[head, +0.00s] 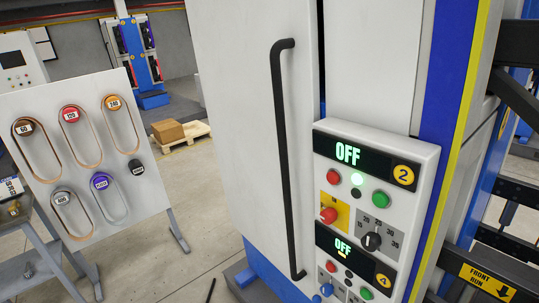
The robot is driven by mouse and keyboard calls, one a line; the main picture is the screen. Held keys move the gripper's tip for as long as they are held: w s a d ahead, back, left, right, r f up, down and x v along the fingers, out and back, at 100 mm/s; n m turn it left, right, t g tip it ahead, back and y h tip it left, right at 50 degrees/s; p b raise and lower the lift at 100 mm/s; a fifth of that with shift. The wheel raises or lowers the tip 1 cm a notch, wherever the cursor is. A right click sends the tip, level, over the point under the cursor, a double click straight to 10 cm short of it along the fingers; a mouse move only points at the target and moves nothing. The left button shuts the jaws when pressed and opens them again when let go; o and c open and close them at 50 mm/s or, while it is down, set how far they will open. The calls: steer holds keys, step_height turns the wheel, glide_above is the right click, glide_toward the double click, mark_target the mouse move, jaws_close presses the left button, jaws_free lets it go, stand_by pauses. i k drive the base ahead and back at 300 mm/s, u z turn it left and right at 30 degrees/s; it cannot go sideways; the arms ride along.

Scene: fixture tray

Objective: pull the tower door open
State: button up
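The tower door (235,110) is a tall white panel left of centre in the head view. A long black vertical handle bar (281,150) stands out from it near its right edge. A narrow dark gap runs along the door's right edge; I cannot tell whether the door is fully shut or slightly ajar. The door's top is cut off by the picture edge. I cannot make out my gripper in this view, and nothing is seen touching the handle.
A white control panel (376,155) with two green OFF displays, buttons and knobs juts out right of the handle. A board with several looped belts (92,205) stands at left. A cardboard box (168,131) sits on a pallet behind. Grey floor lies open between.

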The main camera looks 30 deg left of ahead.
mark_target(257, 61)
steer(key=k, duration=1.1)
steer(key=u, duration=0.55)
steer(key=i, duration=2.15)
steer(key=z, duration=0.2)
